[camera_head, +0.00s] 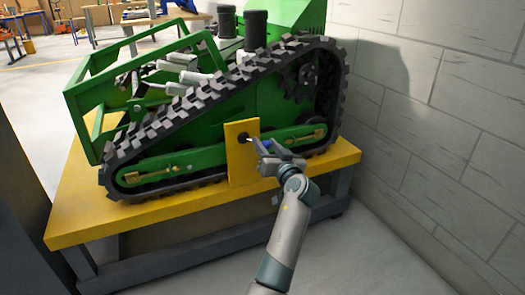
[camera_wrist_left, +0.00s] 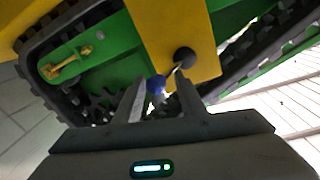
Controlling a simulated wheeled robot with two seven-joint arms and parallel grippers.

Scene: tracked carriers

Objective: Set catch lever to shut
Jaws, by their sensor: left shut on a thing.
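The catch lever has a black round pivot (camera_head: 243,138) on an upright yellow plate (camera_head: 236,165), fixed at the side of the green tracked carrier (camera_head: 215,135). In the left wrist view, a thin bright rod runs from the black pivot (camera_wrist_left: 184,57) to a blue knob (camera_wrist_left: 156,85). My left gripper (camera_head: 266,148) is at the lever, just right of the plate in the head view. In the wrist view, its fingers (camera_wrist_left: 158,97) are shut on the blue knob. The fingers hide part of the knob. My right gripper is not in view.
The carrier stands on a yellow-topped bench (camera_head: 80,222) with dark legs. A black track (camera_head: 185,108) runs round its side. A grey block wall (camera_head: 450,110) stands close on the right. Bare floor (camera_head: 375,245) lies in front of the wall.

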